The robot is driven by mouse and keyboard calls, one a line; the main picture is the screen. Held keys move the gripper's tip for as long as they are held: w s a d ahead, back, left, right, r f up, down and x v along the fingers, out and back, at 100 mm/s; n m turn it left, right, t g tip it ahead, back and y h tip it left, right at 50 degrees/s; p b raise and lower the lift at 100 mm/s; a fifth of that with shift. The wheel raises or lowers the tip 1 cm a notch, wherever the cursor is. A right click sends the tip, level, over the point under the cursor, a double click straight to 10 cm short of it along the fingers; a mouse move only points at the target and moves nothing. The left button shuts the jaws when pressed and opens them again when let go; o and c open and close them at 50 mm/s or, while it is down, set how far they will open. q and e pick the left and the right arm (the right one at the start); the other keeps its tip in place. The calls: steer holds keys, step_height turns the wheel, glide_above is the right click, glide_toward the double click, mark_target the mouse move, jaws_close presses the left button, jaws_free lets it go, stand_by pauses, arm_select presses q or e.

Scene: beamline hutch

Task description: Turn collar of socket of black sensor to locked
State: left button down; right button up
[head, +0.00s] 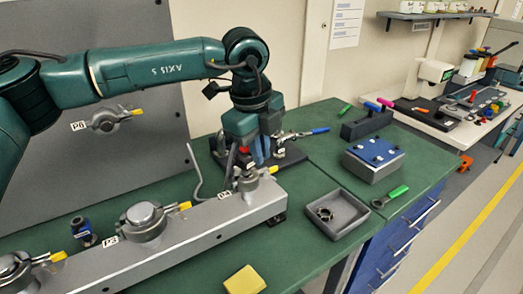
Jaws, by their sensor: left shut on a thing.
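My left gripper (250,153) points down over the right end of a grey rail (188,232), beside the label P4 or D4. It is shut on a small part that its fingers and the arm largely hide. Red and blue bits show around the fingers. Just below stands a round metal fitting (247,182) with a yellow lever (270,170). Another such fitting (144,216) sits on the rail near label P3. I cannot make out the black sensor, its socket or the collar's setting for certain. A small dark cylinder (83,232) stands behind the rail.
A grey tray (365,219) with a small ring part lies right of the rail, near a green-handled tool (391,196) and a blue-topped box (374,157). A yellow block (244,280) lies in front. A black base (289,160) stands behind the gripper.

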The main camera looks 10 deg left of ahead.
arm_select(q)
steer(key=s+a+m+g+b, duration=0.1)
steer(key=a+m, duration=0.5)
steer(key=m, duration=0.9)
steer(key=shift+s+m+g+h+b, duration=0.2)
steer(key=shift+m+g+h+b, duration=0.2)
steer(key=shift+g+b, duration=0.45)
arm_select(e)
steer(key=shift+w+a+t+y, duration=0.3)
steer(key=shift+w+a, duration=0.15)
steer(key=shift+a, duration=0.25)
arm_select(q)
steer(key=shift+a, duration=0.1)
arm_select(e)
steer(key=shift+f, duration=0.1)
arm_select(q)
steer(key=c, duration=1.5)
jaws_free()
arm_select(e)
steer(key=shift+s+n, duration=0.1)
steer(key=shift+n, duration=0.2)
